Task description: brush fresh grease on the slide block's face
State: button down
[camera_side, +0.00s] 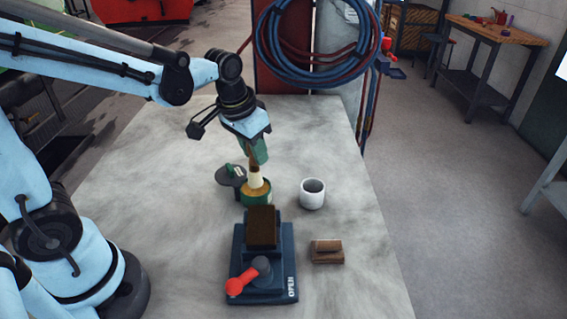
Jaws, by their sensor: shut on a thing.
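My gripper (254,142) is shut on a brush (256,176), pointing down. Its lower part is pale. The brush tip is over or in the mouth of a green tin (256,193) with yellowish grease; I cannot tell whether it touches the grease. A brown, dark-faced block (262,228), which looks like the slide block, stands upright in a dark blue vise (288,262) in front of the tin. The vise has a red-knobbed lever (240,284) and the word OPEN on its right edge. The gripper's fingertips are partly hidden.
A dark round lid (230,177) with a green handle lies left of the tin. A white cup (312,194) stands to the right. A small brown block (326,251) lies right of the vise. The grey table (365,230) is clear at right; coiled hoses (312,50) hang behind.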

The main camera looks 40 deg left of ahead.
jog(key=shift+r, duration=2.7)
jog(key=s+d+r+g+h, duration=0.35)
jog(key=s+d, duration=0.55)
jog(key=d, duration=0.4)
jog(key=shift+a+f+t+y, duration=0.15)
jog(key=shift+f+t+y, duration=0.2)
jog(key=shift+f, duration=1.5)
jog(key=shift+f, duration=0.7)
dwell(0.4)
jog(key=shift+a, duration=0.1)
jog(key=shift+w+a, duration=0.6)
jog(key=shift+w, duration=0.05)
